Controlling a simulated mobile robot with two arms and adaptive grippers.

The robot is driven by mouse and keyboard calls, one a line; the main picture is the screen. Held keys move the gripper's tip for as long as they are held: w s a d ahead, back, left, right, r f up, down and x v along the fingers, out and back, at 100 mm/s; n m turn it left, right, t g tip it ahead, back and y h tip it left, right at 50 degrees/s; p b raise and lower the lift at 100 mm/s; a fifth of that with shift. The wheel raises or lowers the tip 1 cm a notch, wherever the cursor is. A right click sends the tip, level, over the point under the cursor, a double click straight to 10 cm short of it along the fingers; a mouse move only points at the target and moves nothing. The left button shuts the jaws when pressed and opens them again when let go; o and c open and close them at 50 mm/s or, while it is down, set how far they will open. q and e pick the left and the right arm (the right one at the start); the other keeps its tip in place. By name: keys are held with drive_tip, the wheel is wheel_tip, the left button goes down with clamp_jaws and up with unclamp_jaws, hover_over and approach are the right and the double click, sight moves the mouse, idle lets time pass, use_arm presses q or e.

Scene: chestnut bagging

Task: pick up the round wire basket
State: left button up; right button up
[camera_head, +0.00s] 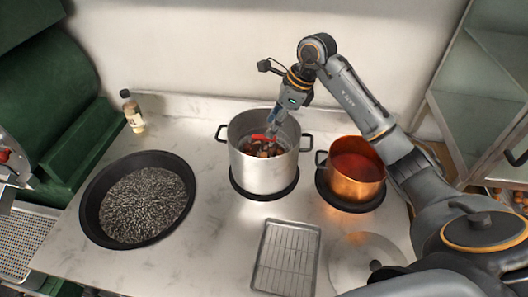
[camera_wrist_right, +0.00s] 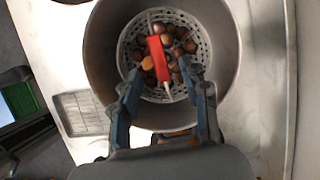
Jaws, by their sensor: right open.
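The round wire basket (camera_wrist_right: 203,57) sits inside the steel pot (camera_head: 262,177), with brown chestnuts in it. A red bar-shaped handle (camera_wrist_right: 158,60) lies across its middle; it also shows as a red spot in the head view (camera_head: 262,137). My right gripper (camera_wrist_right: 163,82) is open and points down into the pot. In the right wrist view its two fingers stand apart on either side of the handle's lower end; I cannot tell whether they touch it. In the head view the right gripper (camera_head: 272,130) partly hides the basket. My left gripper is not in view.
A copper pot (camera_head: 352,186) with red contents stands right of the steel pot. A wide black pan (camera_head: 92,205) is at left, a bottle (camera_head: 132,113) behind it. A wire rack tray (camera_head: 260,280) and a lid (camera_head: 352,262) lie in front. Bare counter shows between pan and pot.

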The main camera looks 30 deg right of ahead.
drive_tip(key=shift+w+a+f, duration=0.1)
drive_tip(key=shift+w+f, duration=0.05)
drive_tip(key=shift+f, duration=0.4)
drive_tip(key=p+x, duration=0.1)
drive_tip(key=x, duration=0.1)
drive_tip(key=p+x, duration=0.1)
drive_tip(key=x, duration=0.1)
drive_tip(key=shift+a+f+p, duration=0.1)
drive_tip(key=shift+a+p, duration=0.25)
drive_tip(key=shift+w+f, duration=0.1)
drive_tip(key=shift+f, duration=0.25)
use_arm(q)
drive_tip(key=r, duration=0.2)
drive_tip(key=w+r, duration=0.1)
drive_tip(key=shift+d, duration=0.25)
use_arm(e)
drive_tip(key=shift+r, duration=0.1)
clamp_jaws()
